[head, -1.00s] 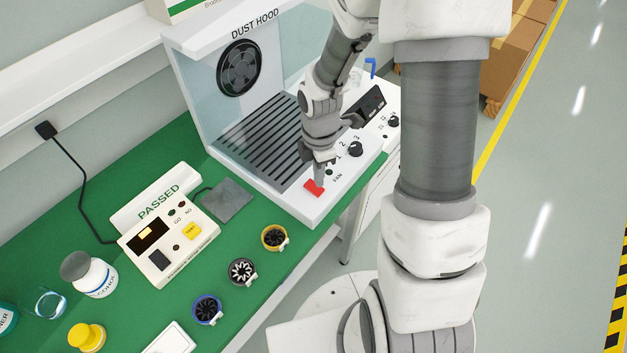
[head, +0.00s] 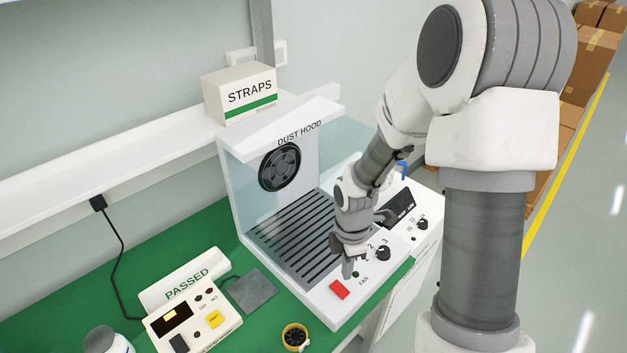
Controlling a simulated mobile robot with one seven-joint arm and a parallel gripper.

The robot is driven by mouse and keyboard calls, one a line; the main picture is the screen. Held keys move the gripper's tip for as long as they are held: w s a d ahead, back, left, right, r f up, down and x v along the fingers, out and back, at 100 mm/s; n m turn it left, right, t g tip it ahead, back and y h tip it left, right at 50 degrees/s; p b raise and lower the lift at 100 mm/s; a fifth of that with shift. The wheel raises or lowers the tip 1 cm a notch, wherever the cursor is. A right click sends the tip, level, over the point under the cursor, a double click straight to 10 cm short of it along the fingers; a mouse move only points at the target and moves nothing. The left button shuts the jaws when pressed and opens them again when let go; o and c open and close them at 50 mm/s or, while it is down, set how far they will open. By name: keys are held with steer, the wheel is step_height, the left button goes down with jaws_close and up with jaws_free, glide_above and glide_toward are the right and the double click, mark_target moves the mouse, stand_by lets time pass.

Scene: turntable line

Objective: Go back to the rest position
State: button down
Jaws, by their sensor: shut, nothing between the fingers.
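My gripper (head: 347,272) is shut and empty. It points down just above the front panel of the dust hood (head: 325,308), close behind the red fan switch (head: 340,289). A small gap seems to lie between the fingertips and the switch, but I cannot tell its exact size. The arm reaches in from the right and hides part of the hood's right side.
A STRAPS box (head: 240,95) stands on the shelf.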

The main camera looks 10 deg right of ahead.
steer(key=s+d+r+m+t+h, duration=0.1)
steer(key=s+r+m+t, duration=0.25)
steer(key=r+m, duration=1)
steer(key=s+a+r+m+t+y, duration=0.1)
steer(key=s+r+m, duration=0.4)
steer(key=s+r, duration=0.5)
steer(key=shift+s+r+m+t, duration=0.2)
steer(key=shift+r+m+t, duration=0.25)
steer(key=shift+r, duration=1.1)
